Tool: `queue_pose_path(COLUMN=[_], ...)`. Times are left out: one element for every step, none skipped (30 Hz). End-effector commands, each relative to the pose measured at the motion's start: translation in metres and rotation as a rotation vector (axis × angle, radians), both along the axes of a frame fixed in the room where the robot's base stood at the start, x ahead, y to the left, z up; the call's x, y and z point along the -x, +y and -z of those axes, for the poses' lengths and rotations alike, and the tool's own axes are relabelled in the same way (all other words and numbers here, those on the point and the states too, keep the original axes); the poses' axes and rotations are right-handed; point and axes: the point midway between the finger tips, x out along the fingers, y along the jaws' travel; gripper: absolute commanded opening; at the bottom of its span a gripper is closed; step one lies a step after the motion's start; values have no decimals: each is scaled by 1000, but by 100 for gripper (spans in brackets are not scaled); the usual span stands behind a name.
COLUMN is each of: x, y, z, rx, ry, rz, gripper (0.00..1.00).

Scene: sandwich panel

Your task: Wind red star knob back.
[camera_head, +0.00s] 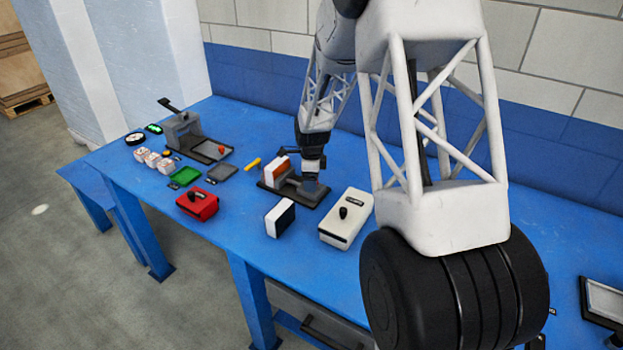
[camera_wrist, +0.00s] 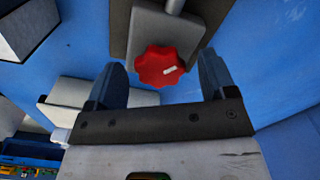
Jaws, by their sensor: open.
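The red star knob (camera_wrist: 158,66) shows in the wrist view, with a white mark on its face. It sits at the end of a grey block (camera_wrist: 146,25) with a metal rod, on a dark base. My gripper (camera_wrist: 162,74) is open, with one finger to the left and one to the right of the knob. Gaps show on both sides, and I see no contact. In the head view my gripper (camera_head: 311,182) is over the right end of a dark-based fixture (camera_head: 303,195) holding an orange and white piece (camera_head: 276,171). The knob is not visible there.
A white box with a black knob (camera_head: 346,218) stands right of the fixture, and a white and dark block (camera_head: 280,218) in front. A red box (camera_head: 197,205) and a lever fixture (camera_head: 183,130) are farther left. Bare blue tabletop (camera_head: 243,196) lies between.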

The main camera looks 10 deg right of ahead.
Motion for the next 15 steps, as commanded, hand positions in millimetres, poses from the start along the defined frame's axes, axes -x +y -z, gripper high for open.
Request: queue_pose_path(x=[0, 0, 0, 0, 0, 0, 0, 0, 0, 0, 0, 0, 0, 0, 0], y=[0, 0, 0, 0, 0, 0, 0, 0, 0, 0, 0, 0, 0, 0, 0], z=[0, 0, 0, 0, 0, 0, 0, 0, 0, 0, 0, 0, 0, 0, 0], rx=[0, 0, 0, 0, 0, 0, 0, 0, 0, 0, 0, 0, 0, 0, 0], ry=[0, 0, 0, 0, 0, 0, 0, 0, 0, 0, 0, 0, 0, 0, 0], rz=[0, 0, 0, 0, 0, 0, 0, 0, 0, 0, 0, 0, 0, -1, -3], gripper=[77, 74, 68, 64, 59, 53, 48, 44, 38, 33, 29, 29, 29, 29, 29])
